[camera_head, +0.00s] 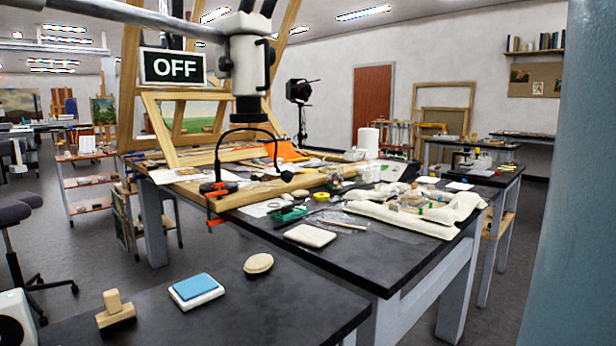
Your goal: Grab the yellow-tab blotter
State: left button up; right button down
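I cannot make out a blotter with a yellow tab for certain. On the near dark table top, a blue pad on a white base (197,290) lies flat near the middle. A wooden block with an upright handle (115,309) stands to its left. A beige oval piece (258,263) lies to its right, further back. A flat cream pad (310,235) lies near the front edge of the larger dark table. No yellow tab shows on any of these. Neither of my grippers is in view.
The larger dark table (385,262) is crowded with tools, a green item (289,213) and a cream cushion (410,208). A microscope (250,65) with an OFF sign (172,67) hangs above. A blue-grey upright surface (575,180) fills the right edge. The near table's right part is clear.

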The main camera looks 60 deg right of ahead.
aim_at(431, 180)
jog(key=z, duration=2.65)
jog(key=i+l+z, duration=0.25)
jog(key=i+z, duration=0.15)
jog(key=i, duration=0.2)
jog(key=i+l+z, duration=0.1)
jog(key=i+z, duration=0.25)
jog(key=i, duration=0.3)
jog(key=i+u, duration=0.1)
jog(key=i, duration=0.55)
jog(key=i+l, duration=0.2)
jog(key=i, duration=0.5)
jog(key=i+u, duration=0.25)
jog(key=u, duration=0.15)
jog(key=i+l+u, duration=0.15)
jog(key=u, duration=0.3)
jog(key=i+l+u, duration=0.2)
jog(key=u, duration=0.2)
jog(key=i+l+u, duration=0.25)
jog(key=u, duration=0.15)
